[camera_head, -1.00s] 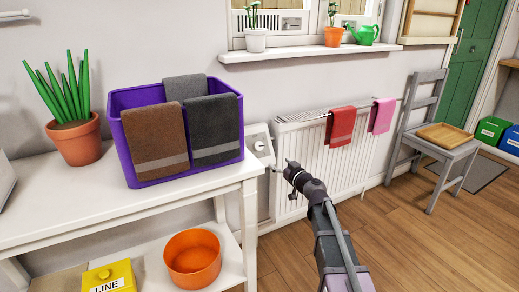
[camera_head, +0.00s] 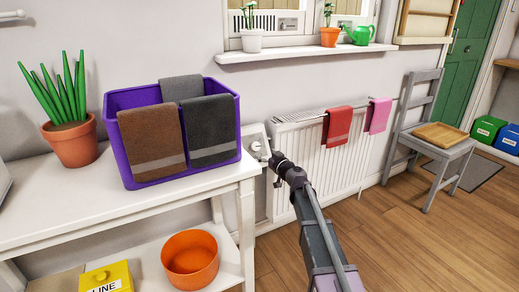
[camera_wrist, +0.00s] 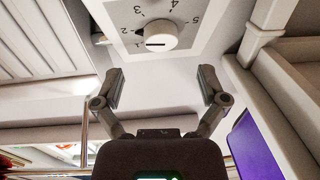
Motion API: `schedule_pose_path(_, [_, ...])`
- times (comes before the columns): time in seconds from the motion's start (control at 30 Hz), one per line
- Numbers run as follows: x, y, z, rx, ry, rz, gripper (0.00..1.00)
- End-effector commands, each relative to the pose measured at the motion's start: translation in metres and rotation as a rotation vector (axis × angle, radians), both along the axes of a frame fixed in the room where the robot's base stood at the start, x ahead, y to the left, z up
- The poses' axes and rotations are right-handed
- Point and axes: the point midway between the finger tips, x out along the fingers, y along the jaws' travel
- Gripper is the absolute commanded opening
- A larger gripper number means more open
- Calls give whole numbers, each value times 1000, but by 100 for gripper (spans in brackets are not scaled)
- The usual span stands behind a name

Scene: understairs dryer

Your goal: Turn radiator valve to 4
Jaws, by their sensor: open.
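The radiator valve is a round white knob (camera_wrist: 157,35) on a white dial plate (camera_wrist: 188,42) with numbers 1 to 5. The knob also shows in the head view (camera_head: 256,147), left of the radiator. My gripper (camera_wrist: 161,85) is open and empty, its two fingers spread wide below the knob in the wrist view and apart from it. In the head view my gripper (camera_head: 274,161) is just right of the knob.
The white radiator (camera_head: 312,165) stands right of the valve, with a red towel (camera_head: 337,126) and a pink towel (camera_head: 378,115) on its rail. A white table (camera_head: 215,187) with a purple basket (camera_head: 150,178) stands close on the left.

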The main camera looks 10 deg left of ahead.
Motion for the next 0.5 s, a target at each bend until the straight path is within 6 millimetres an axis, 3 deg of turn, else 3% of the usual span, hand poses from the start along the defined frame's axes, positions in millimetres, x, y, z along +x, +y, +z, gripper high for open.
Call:
schedule_pose_path(0.2, [28, 21, 0, 0, 0, 1, 92])
schedule_pose_path(0.5, [44, 33, 0, 0, 0, -2, 92])
